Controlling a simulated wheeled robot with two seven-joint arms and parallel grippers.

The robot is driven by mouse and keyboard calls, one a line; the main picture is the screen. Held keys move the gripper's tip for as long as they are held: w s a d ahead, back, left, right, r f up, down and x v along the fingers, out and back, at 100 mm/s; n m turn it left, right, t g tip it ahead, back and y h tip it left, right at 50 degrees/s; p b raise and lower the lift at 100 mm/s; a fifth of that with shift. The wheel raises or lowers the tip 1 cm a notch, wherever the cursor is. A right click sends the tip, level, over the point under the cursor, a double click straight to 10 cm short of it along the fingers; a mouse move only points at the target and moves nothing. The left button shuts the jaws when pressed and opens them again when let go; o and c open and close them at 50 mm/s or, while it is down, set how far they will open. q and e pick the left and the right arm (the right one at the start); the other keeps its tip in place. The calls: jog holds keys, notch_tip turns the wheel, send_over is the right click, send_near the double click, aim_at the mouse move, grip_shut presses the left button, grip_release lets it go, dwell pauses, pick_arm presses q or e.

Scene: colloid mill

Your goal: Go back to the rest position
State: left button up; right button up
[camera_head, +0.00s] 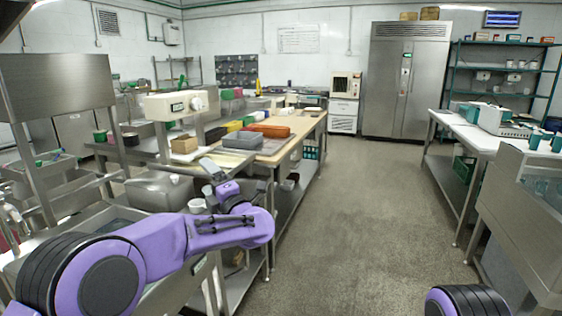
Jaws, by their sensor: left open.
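My left arm comes in from the lower left. It bends at a purple elbow and folds back toward the near end of the workbench. My left gripper (211,168) is small and grey in this view, and it is open. It is over the near end of the bench, close to a grey rounded metal vessel, and I see nothing held in it. I cannot tell whether it touches anything. Only a purple and black part of my right arm shows at the bottom right; the right gripper is out of view.
The workbench (300,128) carries a red-brown case (270,130), a grey case (242,140) and a cream-coloured machine (176,105). Metal sinks stand at the left. A side table (465,132) stands at the right and a steel fridge (402,85) at the back. The middle floor is clear.

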pick_arm(q)
jog(key=s+a+f+m+h+p, duration=0.1)
jog(key=s+f+m+h, duration=0.3)
jog(key=f, duration=0.5)
jog(key=s+f+m+g+h+p, duration=0.1)
jog(key=s+f+m+h, duration=0.15)
jog(key=f+m, duration=0.5)
jog(key=s+a+f+m+h+p, duration=0.1)
jog(key=s+f+m+h, duration=0.25)
jog(key=f, duration=0.75)
jog(key=s+a+f+m+g+h+p, duration=0.1)
jog(key=s+f+m+g, duration=0.1)
jog(key=s+f, duration=0.45)
jog(key=s+a+f+m+g+p, duration=0.1)
jog(key=s+a+f+m+g, duration=0.2)
jog(key=s, duration=0.6)
jog(key=s+a+f+g+p, duration=0.1)
jog(key=s+a+f+g, duration=0.1)
jog(key=s, duration=1)
jog(key=s+a+f+m+g+p, duration=0.1)
jog(key=s+a+g, duration=0.3)
jog(key=s, duration=0.9)
jog(key=shift+f+p, duration=0.55)
jog(key=shift+f, duration=0.05)
jog(key=shift+d, duration=0.1)
